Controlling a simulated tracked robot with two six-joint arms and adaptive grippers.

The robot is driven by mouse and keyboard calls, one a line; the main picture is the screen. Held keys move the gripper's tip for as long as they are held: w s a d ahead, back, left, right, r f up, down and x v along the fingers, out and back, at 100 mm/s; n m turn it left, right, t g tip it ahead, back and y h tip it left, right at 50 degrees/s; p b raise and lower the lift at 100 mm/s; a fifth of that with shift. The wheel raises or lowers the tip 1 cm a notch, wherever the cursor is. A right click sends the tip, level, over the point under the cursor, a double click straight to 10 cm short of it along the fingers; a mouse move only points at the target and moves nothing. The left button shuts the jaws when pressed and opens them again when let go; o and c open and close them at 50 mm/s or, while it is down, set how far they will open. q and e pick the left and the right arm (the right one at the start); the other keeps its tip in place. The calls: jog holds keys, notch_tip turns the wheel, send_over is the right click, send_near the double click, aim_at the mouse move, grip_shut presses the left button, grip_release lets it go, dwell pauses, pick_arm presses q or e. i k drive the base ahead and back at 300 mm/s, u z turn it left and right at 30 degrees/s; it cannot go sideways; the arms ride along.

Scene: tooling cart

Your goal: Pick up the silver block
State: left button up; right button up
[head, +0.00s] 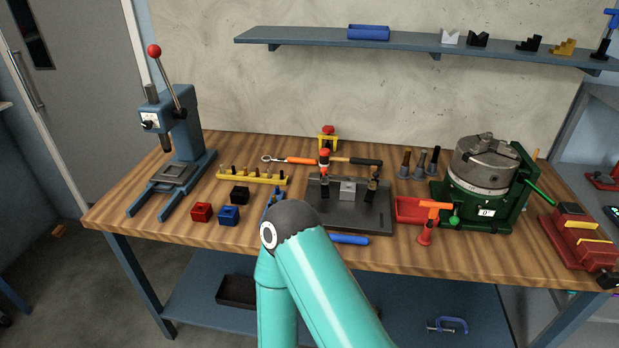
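The silver block (347,190) sits on a dark fixture plate (345,219) in the middle of the wooden bench. Upright clamps stand close on both sides of it, one at left with a red top (324,160) and a dark one at right (372,185). One of my teal arms rises from the bottom centre, its dark elbow in front of the plate's lower left corner. The block's top and front are not covered by the arm. Neither of my grippers shows in the head view.
A red block (202,212), a blue block (228,215) and a black block (240,194) lie left. A blue arbor press (184,145) stands at far left. A red tray (412,211) and a green rotary table with a chuck (483,164) stand right. A shelf (420,45) hangs above.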

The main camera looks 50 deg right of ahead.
aim_at(347, 190)
jog(key=u, duration=0.25)
jog(key=i, duration=0.5)
jog(key=z, duration=1.8)
jog(key=i, duration=0.6)
jog(key=u, duration=0.15)
jog(key=k, duration=0.55)
jog(key=z, duration=0.15)
jog(key=i, duration=0.55)
jog(key=u, duration=0.25)
jog(key=k, duration=0.4)
jog(key=z, duration=0.1)
